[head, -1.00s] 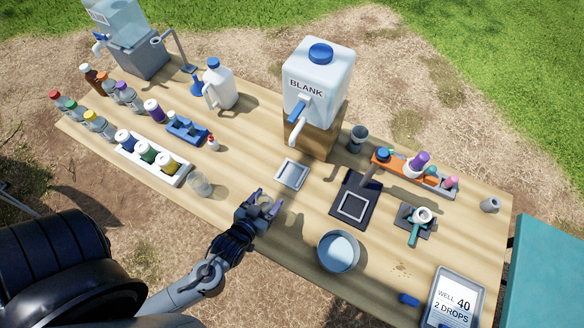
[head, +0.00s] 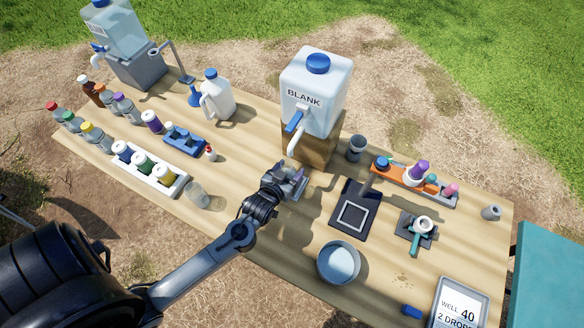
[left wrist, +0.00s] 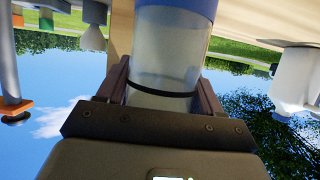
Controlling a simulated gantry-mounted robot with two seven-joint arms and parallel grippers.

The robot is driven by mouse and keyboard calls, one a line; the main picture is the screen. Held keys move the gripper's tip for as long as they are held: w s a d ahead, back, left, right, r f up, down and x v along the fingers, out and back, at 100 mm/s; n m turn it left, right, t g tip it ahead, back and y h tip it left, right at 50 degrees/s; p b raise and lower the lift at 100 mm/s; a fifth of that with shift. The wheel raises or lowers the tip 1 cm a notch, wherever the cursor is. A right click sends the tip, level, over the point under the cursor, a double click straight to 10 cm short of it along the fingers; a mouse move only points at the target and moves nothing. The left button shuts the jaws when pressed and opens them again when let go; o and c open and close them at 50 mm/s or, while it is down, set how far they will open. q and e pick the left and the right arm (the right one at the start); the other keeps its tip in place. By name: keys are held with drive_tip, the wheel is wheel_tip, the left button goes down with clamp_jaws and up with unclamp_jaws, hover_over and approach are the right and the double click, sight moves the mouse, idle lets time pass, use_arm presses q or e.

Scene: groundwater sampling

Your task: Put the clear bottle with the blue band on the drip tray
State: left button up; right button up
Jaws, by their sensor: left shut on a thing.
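My left gripper (head: 290,184) is in front of the blank-water tank's white spout (head: 292,142). It is shut on the clear bottle with the blue band (left wrist: 165,65). In the left wrist view the bottle stands between the two fingers, see-through, with a thin dark ring and the blue band at the top of the picture. In the head view the gripper largely covers the bottle. The drip tray is hidden behind the gripper and hand in the head view, so I cannot tell whether the bottle touches it. My right gripper is not in view.
The BLANK tank (head: 315,90) stands on a wooden block (head: 310,148) just behind. A dark flat pad (head: 354,213) lies to the right, a round bowl (head: 338,263) nearer the front. An empty glass (head: 197,195) and a white bottle rack (head: 150,172) are to the left.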

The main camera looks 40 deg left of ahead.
use_arm(q)
drive_tip(key=x, duration=0.2)
drive_tip(key=shift+w+a+f, duration=0.1)
drive_tip(key=shift+w+f, duration=0.1)
drive_tip(key=shift+w, duration=0.1)
drive_tip(key=shift+s+f, duration=0.15)
drive_tip(key=shift+s, duration=0.1)
drive_tip(key=shift+w, duration=0.1)
drive_tip(key=o, duration=1.1)
drive_tip(key=shift+f, duration=0.1)
